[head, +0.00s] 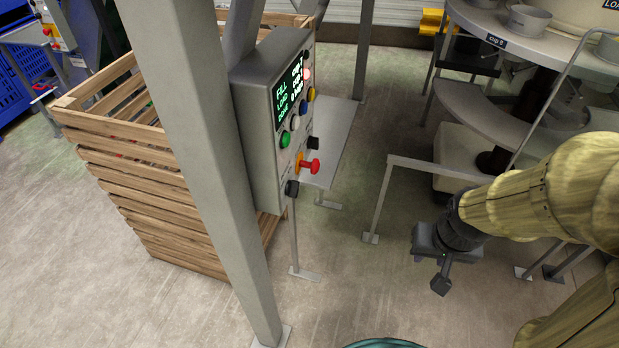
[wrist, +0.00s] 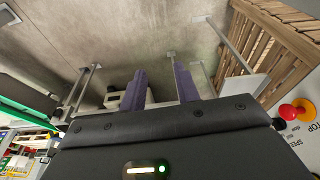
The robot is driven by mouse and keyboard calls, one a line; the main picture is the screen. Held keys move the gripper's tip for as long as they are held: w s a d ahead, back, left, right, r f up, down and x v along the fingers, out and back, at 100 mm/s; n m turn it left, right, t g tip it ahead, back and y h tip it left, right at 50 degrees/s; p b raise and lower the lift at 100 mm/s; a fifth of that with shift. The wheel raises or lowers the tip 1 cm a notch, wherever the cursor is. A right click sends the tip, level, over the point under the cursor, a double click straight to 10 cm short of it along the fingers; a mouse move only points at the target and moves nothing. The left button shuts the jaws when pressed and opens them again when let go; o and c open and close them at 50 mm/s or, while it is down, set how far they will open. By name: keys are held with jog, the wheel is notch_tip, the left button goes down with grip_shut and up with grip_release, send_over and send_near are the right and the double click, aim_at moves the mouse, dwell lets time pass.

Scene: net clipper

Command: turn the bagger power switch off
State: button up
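The grey control box (head: 258,130) stands on a post left of centre in the head view, with a lit display, coloured buttons and a red mushroom button (head: 309,166). A black knob (head: 292,188) sits at its lower edge and another black knob (head: 313,143) higher up. I cannot read which one is the power switch. My gripper (head: 441,283) is well to the right of the box, apart from it, pointing downward. In the wrist view its two purple fingers (wrist: 160,92) are spread with nothing between them. The red button (wrist: 291,111) shows at the right edge there, beside STOP and SPEED lettering.
A slanted grey leg (head: 190,150) stands close in front of the box. A wooden crate (head: 125,130) is behind it. A thin metal frame (head: 385,195) stands between the box and my gripper. A round machine with cups (head: 528,20) is at upper right.

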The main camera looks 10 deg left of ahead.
dwell(0.3)
jog(key=w+a+f+n+t+y+b, duration=0.15)
jog(key=w+t, duration=0.25)
jog(key=w, duration=0.6)
jog(key=w+a+n+t+y+b, duration=0.1)
jog(key=w+n+t+y+b, duration=0.15)
jog(key=w, duration=0.75)
jog(key=s+a+n+g+y+b, duration=0.1)
jog(key=a+n+y, duration=0.1)
jog(key=a+y, duration=0.6)
jog(key=s+n+g+y+b, duration=0.1)
jog(key=s+n+g+y, duration=0.1)
jog(key=s+g+y, duration=0.4)
jog(key=shift+s+f+g, duration=0.3)
jog(key=shift+s+g, duration=0.15)
jog(key=shift+s, duration=0.1)
jog(key=shift+a, duration=0.1)
